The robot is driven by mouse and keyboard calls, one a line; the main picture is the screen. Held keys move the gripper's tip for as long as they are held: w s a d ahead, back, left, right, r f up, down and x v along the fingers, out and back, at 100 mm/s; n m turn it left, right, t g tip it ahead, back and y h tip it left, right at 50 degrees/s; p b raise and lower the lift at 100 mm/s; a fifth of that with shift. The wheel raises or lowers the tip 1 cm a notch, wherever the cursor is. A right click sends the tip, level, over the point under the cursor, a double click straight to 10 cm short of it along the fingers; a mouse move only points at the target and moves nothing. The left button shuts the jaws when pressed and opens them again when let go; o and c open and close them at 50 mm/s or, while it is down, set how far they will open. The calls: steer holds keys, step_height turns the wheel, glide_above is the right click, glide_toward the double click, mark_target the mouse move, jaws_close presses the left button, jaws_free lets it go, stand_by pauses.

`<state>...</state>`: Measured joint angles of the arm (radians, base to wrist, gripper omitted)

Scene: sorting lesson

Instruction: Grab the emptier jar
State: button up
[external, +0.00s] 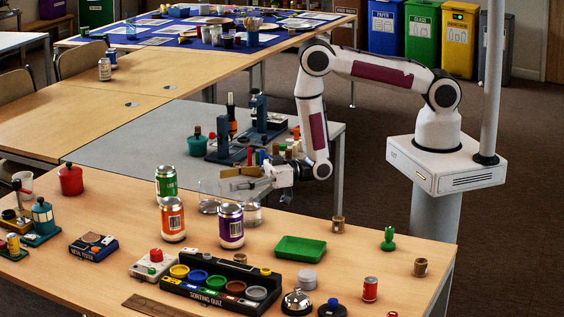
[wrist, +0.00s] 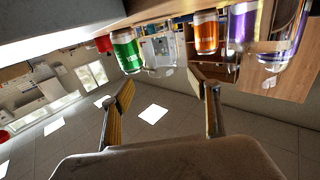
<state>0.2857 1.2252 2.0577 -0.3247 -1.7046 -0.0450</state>
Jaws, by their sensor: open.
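Two clear glass jars stand among the cans on the near table. The left jar (external: 209,205) is behind the orange can, and the right jar (external: 253,216) is behind the purple can, below my gripper. The wrist view shows a clear jar (wrist: 160,50) between the green and orange cans and another (wrist: 284,40) at the top right. I cannot tell how full either jar is.
A green tray (external: 300,249), a sorting quiz rack (external: 215,292) and small corks are nearby. A grey table (external: 145,140) with microscopes is behind.

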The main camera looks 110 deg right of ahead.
mark_target(217, 181)
steer(key=shift+w+a+r, duration=0.15)
steer(key=shift+w, duration=0.6)
steer(key=shift+w+a+r, duration=0.1)
steer(key=shift+w+a, duration=0.05)
steer(key=shift+w, duration=1.7)
steer(key=c, duration=1.7)
